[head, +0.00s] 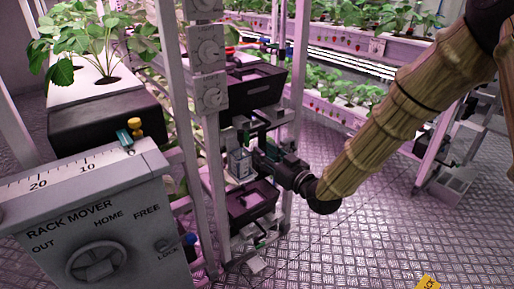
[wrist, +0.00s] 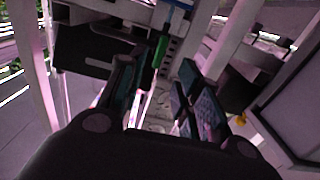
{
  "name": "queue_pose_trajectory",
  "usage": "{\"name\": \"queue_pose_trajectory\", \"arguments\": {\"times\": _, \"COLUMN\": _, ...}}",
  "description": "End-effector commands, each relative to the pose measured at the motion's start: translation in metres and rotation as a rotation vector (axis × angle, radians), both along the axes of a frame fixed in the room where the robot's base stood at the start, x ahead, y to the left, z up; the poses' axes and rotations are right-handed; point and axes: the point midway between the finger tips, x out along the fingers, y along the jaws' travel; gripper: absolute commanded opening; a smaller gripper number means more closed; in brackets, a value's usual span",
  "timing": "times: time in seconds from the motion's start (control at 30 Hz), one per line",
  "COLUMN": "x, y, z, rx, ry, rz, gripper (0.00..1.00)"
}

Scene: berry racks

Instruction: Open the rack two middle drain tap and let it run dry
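My gripper (head: 262,158) reaches into the rack post area from the right in the head view, between an upper black tray (head: 254,86) and a lower black tray (head: 250,205). In the wrist view my gripper (wrist: 163,98) has its two padded fingers apart, with nothing clearly held between them. A green bar-like part (wrist: 160,52), possibly the tap's lever, stands just beyond the fingertips, apart from the left finger. I cannot tell whether the tap is open or whether water runs. In the head view, the tap itself is too small and dark to make out.
A small clear-sided box (head: 240,163) sits left of my gripper. Dials (head: 208,50) line the white post. A rack mover panel (head: 95,225) stands at the left front. Planted racks (head: 345,115) stand behind.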

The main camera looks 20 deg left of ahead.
Motion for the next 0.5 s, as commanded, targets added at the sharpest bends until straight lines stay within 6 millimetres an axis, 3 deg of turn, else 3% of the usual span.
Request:
{"name": "queue_pose_trajectory", "arguments": {"times": 0.2, "x": -0.015, "y": -0.02, "z": 0.0, "rx": 0.001, "ry": 0.001, "rz": -0.001, "gripper": 0.34}}
{"name": "queue_pose_trajectory", "arguments": {"times": 0.5, "x": -0.02, "y": -0.026, "z": 0.0, "rx": 0.0, "ry": 0.0, "rz": 0.0, "gripper": 0.34}}
